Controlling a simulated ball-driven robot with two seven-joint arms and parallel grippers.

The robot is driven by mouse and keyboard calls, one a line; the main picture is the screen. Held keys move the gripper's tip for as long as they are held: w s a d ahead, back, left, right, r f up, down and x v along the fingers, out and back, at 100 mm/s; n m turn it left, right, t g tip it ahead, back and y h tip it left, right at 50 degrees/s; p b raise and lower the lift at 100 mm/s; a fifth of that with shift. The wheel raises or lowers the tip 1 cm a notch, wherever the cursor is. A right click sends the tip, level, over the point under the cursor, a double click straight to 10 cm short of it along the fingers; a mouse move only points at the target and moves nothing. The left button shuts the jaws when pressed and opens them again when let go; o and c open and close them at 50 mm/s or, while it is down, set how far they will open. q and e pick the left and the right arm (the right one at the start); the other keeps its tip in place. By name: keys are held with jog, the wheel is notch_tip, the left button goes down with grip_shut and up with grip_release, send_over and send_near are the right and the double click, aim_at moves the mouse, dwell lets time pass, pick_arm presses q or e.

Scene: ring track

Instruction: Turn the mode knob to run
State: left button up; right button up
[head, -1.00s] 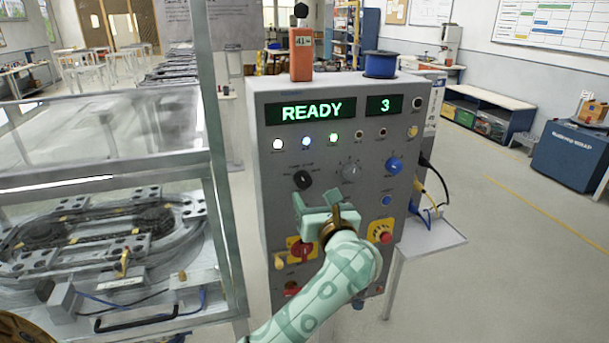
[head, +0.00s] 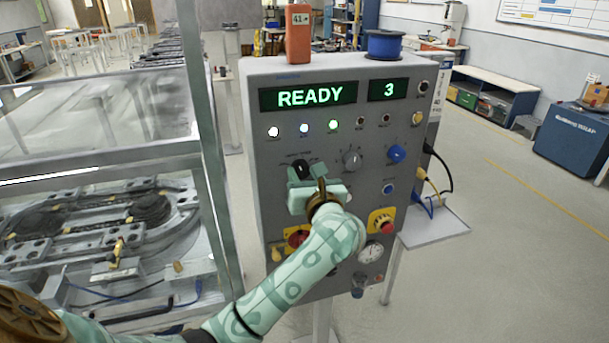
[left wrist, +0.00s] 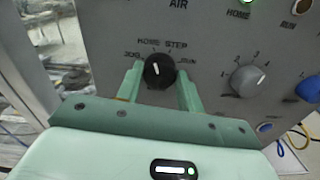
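The black mode knob (left wrist: 160,70) is on the grey panel front, with JOG lettering to its left, STEP above and RUN to its right. In the head view the knob (head: 300,168) is partly hidden by my left gripper (head: 302,180). In the left wrist view my left gripper (left wrist: 159,78) is open, one finger on each side of the knob. The left finger looks slightly apart from it; I cannot tell whether the right finger touches. My right gripper is not in view.
The control panel (head: 262,150) shows READY and 3. A grey numbered knob (head: 352,158) and a blue knob (head: 397,153) sit right of the mode knob. A red button on yellow (head: 384,226) is below. A glass-sided track case (head: 205,150) stands close on the left.

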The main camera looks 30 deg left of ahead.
pick_arm(q)
jog(key=shift+r+m+p, duration=0.15)
jog(key=shift+m+p, duration=0.55)
jog(key=shift+p, duration=0.25)
jog(key=m+p, duration=1.1)
jog(key=p, duration=0.1)
jog(key=shift+m, duration=0.3)
jog(key=m+p, duration=0.3)
jog(key=shift+m, duration=0.3)
jog(key=shift+f+m+p, duration=0.2)
jog(key=shift+m+p, duration=0.5)
jog(key=o, duration=1)
jog(key=shift+d+f, duration=0.1)
jog(key=shift+d, duration=0.05)
